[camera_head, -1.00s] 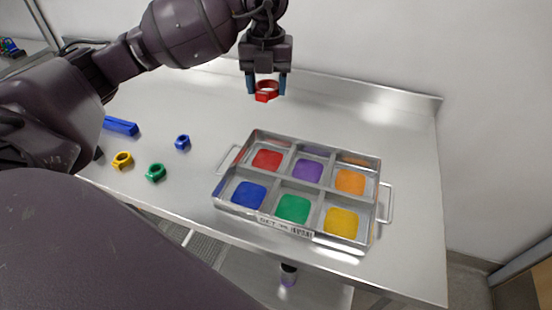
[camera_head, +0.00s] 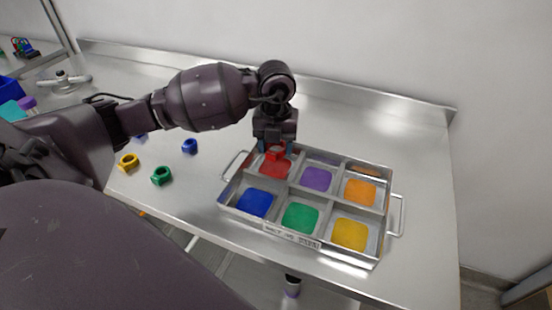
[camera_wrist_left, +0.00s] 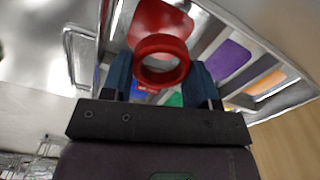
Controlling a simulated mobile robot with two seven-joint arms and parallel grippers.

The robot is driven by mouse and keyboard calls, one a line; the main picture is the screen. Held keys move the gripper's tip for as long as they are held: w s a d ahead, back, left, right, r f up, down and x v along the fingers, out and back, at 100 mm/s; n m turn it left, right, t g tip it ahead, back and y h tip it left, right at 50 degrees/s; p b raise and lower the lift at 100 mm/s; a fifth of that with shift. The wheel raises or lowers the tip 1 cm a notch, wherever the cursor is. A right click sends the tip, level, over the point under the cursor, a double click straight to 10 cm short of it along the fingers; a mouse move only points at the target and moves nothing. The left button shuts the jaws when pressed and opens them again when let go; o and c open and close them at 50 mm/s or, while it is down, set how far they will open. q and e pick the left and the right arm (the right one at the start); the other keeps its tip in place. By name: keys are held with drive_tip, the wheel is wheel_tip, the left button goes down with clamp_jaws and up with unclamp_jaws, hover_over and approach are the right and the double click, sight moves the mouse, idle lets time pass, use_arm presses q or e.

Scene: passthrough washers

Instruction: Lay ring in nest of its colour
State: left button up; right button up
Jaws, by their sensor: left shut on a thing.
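My left gripper (camera_head: 275,150) is shut on the red ring (camera_head: 273,154), which sits between its fingertips at the back-left compartment of the metal tray. In the left wrist view the red ring (camera_wrist_left: 161,62) is gripped between the blue fingers, with the red nest (camera_wrist_left: 160,18) beyond it. In the head view the red nest (camera_head: 275,168) shows just below the ring. I cannot tell whether the ring touches it. The tray (camera_head: 292,191) also has purple, orange, blue, green and yellow nests. My right gripper is not in view.
A yellow ring (camera_head: 128,161), a green ring (camera_head: 161,175) and a blue ring (camera_head: 189,146) lie on the metal table left of the tray. The tray has handles at both sides. The table (camera_head: 405,130) is clear right of and behind the tray.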

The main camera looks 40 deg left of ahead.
sight(276, 167)
use_arm(q)
drive_tip(key=shift+f, duration=2.35)
drive_tip(key=shift+f, duration=0.1)
drive_tip(key=o, duration=0.6)
drive_tip(key=shift+b, duration=0.3)
wheel_tip(276, 167, up, 12)
drive_tip(key=shift+r+p, duration=0.15)
drive_tip(key=shift+p, duration=0.6)
